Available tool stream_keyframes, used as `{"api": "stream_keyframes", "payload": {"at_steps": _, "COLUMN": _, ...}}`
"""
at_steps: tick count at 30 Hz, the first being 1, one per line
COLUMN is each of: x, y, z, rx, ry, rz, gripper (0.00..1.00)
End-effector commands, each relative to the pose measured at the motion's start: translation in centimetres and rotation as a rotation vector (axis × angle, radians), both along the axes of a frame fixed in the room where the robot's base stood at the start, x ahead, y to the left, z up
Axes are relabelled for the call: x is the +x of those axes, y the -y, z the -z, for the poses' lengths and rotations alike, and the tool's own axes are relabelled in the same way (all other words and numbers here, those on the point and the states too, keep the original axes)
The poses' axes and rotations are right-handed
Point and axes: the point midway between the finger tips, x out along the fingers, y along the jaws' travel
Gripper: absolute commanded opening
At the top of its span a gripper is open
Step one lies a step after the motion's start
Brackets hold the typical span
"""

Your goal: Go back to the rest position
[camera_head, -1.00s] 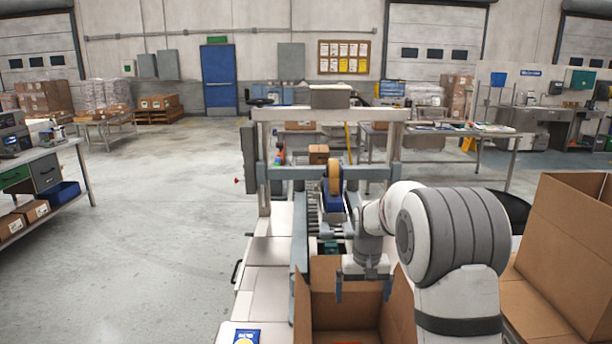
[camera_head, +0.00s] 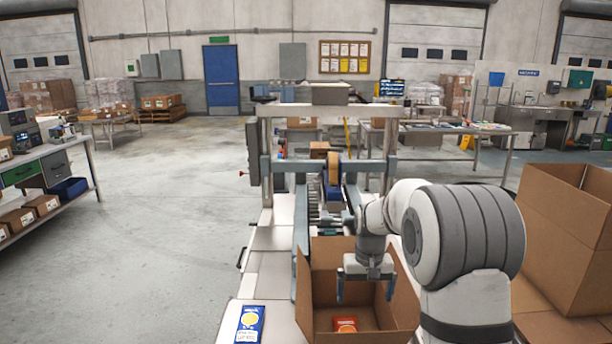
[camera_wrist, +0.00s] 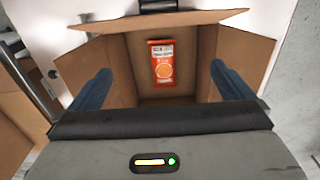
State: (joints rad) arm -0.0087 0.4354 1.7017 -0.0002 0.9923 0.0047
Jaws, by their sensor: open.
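My gripper (camera_head: 367,290) is open and empty, pointing down over an open cardboard box (camera_head: 313,308) in the head view. Its two blue fingers (camera_wrist: 92,92) stand apart in the wrist view, above the box opening (camera_wrist: 122,70). An orange packet (camera_head: 345,325) lies on the box floor, apart from the fingers. It also shows in the wrist view (camera_wrist: 162,62), with a pale label and an orange round picture.
A blue packet (camera_head: 250,322) lies on the white surface left of the box. A roller conveyor with a tape machine frame (camera_head: 325,112) stands behind it. A larger open carton (camera_head: 568,235) stands at the right.

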Motion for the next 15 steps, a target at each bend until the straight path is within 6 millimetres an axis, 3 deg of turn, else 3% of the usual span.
{"api": "stream_keyframes", "payload": {"at_steps": 8, "x": -3.5, "y": 0.2, "z": -1.2, "rx": 0.000, "ry": 0.028, "rz": 0.002, "gripper": 1.00}}
{"api": "stream_keyframes", "payload": {"at_steps": 15, "x": -8.5, "y": 0.4, "z": -2.2, "rx": -0.001, "ry": 0.066, "rz": 0.002, "gripper": 1.00}}
